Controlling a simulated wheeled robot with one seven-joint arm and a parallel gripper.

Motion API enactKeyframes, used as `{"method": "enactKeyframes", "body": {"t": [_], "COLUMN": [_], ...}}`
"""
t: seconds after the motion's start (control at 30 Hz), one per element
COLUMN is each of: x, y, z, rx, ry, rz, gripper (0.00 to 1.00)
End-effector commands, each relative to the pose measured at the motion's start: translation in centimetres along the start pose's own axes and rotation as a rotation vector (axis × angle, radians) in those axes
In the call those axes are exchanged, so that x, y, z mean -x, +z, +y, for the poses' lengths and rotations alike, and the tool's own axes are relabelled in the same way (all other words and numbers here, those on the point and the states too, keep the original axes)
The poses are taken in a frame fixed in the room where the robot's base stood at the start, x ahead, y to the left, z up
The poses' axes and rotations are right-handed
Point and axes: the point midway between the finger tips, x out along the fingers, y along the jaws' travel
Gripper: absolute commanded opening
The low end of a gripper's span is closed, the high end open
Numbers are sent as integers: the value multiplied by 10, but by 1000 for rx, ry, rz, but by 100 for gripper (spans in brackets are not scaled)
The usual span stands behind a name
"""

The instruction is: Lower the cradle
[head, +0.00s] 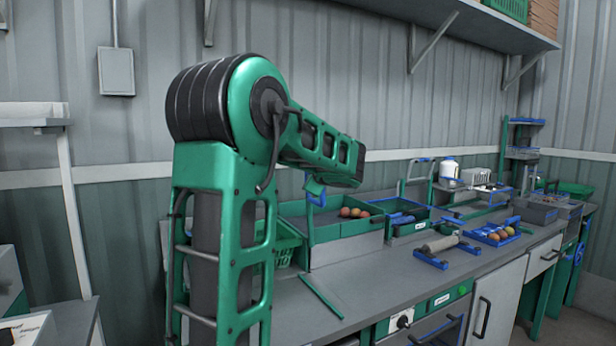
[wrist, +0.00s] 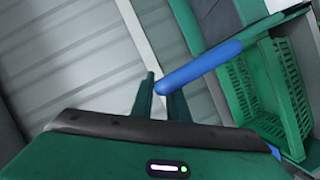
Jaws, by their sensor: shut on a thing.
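My gripper (wrist: 160,98) shows in the wrist view as two dark green fingers. They are shut on a blue rounded bar (wrist: 203,65), which slants up to the right. In the head view a blue piece (head: 316,191) hangs just below the end of my arm, over the back of the bench; the fingers are mostly hidden there by my arm. The bar looks like a handle, and I cannot tell whether it belongs to the cradle. I cannot make out the cradle's body for certain in either view.
A green crate (wrist: 253,101) lies right of the bar. On the bench (head: 375,268) stand bins with tomatoes (head: 353,212), a grey roller (head: 440,243) on blue supports and a blue tray (head: 492,235) with tomatoes. A loose green strip (head: 320,297) lies in front. A shelf (head: 480,18) overhangs.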

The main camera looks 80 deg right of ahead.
Motion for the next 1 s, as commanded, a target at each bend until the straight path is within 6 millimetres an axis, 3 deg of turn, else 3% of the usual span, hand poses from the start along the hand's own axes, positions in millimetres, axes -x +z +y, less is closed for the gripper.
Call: {"method": "enactKeyframes", "body": {"t": [0.1,0.13,0.2,0.57,0.73,1.0], "x": [-1,-2,-2,3,22,70], "y": [-5,-5,-5,-2,-2,-4], "z": [-9,-10,-9,-4,-3,-4], "rx": [-7,-7,-7,-4,-4,-5], "ry": [-20,-20,-20,-10,-7,-8], "rz": [10,11,11,7,6,8], "gripper": [0,19,33,33,33,33]}}
